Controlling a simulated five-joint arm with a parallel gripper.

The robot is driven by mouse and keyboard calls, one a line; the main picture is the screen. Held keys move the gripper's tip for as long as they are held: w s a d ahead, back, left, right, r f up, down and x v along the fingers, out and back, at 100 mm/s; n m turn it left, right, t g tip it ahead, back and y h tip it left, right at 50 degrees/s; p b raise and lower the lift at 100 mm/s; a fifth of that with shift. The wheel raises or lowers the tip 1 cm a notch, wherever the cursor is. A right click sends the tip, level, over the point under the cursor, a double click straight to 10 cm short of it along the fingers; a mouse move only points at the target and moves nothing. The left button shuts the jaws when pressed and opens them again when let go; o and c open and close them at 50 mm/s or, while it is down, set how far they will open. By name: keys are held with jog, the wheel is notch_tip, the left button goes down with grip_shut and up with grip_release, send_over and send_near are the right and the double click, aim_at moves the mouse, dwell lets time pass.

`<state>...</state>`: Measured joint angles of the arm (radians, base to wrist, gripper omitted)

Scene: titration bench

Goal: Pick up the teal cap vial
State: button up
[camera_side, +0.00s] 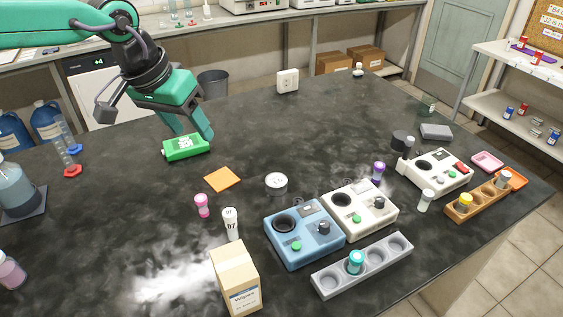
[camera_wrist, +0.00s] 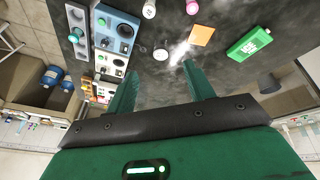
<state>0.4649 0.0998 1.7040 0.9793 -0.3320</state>
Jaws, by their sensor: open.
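The teal cap vial (camera_side: 356,262) stands upright in a hole of the grey rack (camera_side: 322,283) at the front right of the bench in the side view. My gripper (camera_side: 193,130) is open and empty above the far left of the bench, near a green box. It is well away from the vial, back and to the left. In the wrist view its two fingers (camera_wrist: 160,68) are spread apart with nothing held between them.
The blue device (camera_side: 304,232) and white device (camera_side: 358,209) stand just behind the rack. A wipes carton (camera_side: 235,278) stands to its left. A white vial (camera_side: 231,224), pink vial (camera_side: 202,206), orange square (camera_side: 222,179) and green box (camera_side: 186,147) lie further left.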

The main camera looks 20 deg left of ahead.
jog(key=w+d+f, duration=0.1)
jog(key=d+f, duration=0.1)
jog(key=d, duration=0.3)
jog(key=w+d+f+g, duration=0.1)
jog(key=d+f, duration=0.1)
jog(key=d, duration=0.4)
jog(key=w+d+f, duration=0.1)
jog(key=d+f, duration=0.2)
jog(key=d, duration=0.2)
jog(key=m+g, duration=0.1)
send_near(358, 255)
jog(key=shift+x, duration=4.3)
jog(key=shift+s+a, duration=0.15)
jog(key=c, duration=1)
jog(key=shift+r, duration=0.1)
jog(key=shift+c, duration=0.2)
jog(key=shift+r, duration=0.5)
jog(key=v, duration=0.2)
jog(key=shift+w+r, duration=0.2)
jog(key=shift+r, duration=0.2)
jog(key=s+d+r, duration=0.2)
jog(key=s+r, duration=0.5)
jog(key=s, duration=0.4)
jog(key=shift+s, duration=0.35)
